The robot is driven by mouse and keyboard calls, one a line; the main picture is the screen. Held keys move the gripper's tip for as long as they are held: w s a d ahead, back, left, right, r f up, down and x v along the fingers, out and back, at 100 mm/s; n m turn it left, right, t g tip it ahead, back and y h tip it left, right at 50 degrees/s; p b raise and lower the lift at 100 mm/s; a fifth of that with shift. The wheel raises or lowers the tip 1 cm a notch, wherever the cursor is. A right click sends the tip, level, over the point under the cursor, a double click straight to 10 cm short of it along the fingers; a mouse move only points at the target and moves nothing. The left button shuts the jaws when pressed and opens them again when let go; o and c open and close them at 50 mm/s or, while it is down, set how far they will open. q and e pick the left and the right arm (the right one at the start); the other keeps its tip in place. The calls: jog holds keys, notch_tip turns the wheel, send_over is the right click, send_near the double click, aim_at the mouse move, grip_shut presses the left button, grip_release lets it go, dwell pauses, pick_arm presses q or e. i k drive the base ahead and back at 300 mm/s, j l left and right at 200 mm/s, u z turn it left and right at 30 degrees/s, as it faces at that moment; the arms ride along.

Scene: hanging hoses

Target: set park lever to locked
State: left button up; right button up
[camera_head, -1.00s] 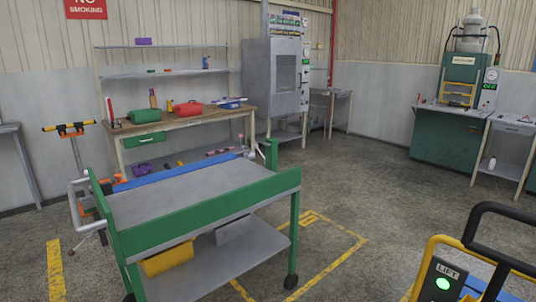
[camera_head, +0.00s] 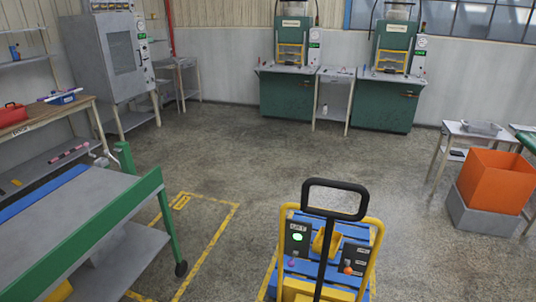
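A lift cart with a yellow frame (camera_head: 374,235) and a black loop handle (camera_head: 335,183) stands at the bottom centre. Its left dark panel (camera_head: 290,245) carries a lit green button (camera_head: 297,237). Its right dark panel (camera_head: 361,258) carries an orange knob or lever end (camera_head: 347,270); its label is too small to read. I cannot tell whether this is the park lever or which setting it is in. Neither of my grippers is in view.
A green-framed grey cart (camera_head: 90,215) stands at the left, beside yellow floor lines (camera_head: 215,240). An orange bin (camera_head: 492,180) on a grey base stands at the right. Green press machines (camera_head: 385,105) line the back wall. The middle floor is open.

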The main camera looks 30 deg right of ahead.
aim_at(347, 270)
jog(key=z, duration=1.4)
